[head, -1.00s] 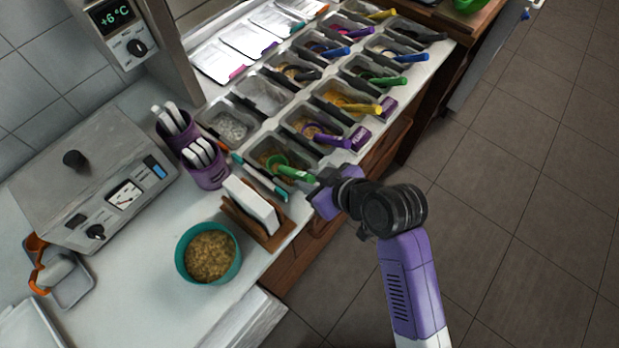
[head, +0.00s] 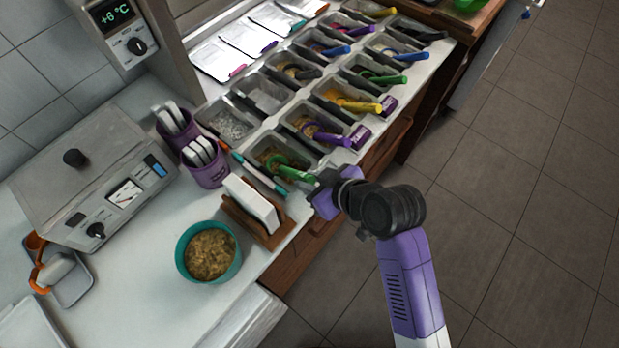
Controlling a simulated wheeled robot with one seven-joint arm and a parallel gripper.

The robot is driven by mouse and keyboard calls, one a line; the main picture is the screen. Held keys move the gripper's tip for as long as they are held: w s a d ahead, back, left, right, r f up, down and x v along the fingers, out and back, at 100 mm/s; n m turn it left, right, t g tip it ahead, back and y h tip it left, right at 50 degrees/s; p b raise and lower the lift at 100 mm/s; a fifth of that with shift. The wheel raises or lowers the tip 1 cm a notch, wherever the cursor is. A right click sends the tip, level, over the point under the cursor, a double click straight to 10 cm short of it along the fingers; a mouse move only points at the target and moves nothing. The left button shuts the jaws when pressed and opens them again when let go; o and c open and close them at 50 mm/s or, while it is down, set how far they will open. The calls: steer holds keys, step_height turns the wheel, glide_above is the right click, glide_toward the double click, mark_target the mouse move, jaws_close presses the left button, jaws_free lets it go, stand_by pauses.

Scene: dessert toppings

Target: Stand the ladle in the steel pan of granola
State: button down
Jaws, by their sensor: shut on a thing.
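The green ladle (head: 293,174) has its round scoop end inside the nearest steel pan (head: 300,153), over brown granola-like topping. Its handle slants out over the pan's front right edge. My gripper (head: 314,182) is at the outer end of this handle and is shut on it. The fingers and the gripped end are small and partly hidden by the gripper body. I cannot tell whether the scoop touches the topping or the pan wall.
Several more topping pans with coloured ladles stand in rows behind. A teal-tipped tool (head: 258,173) lies left of the pan. A wooden holder with a white block (head: 252,203) and a teal bowl of granola (head: 182,262) stand nearer. Purple cups (head: 207,177) are at left.

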stand_by(0.3)
steer(key=c, duration=0.7)
jaws_free()
steer(key=shift+r, duration=0.1)
steer(key=shift+r+p, duration=3.7)
steer(key=shift+r, duration=0.25)
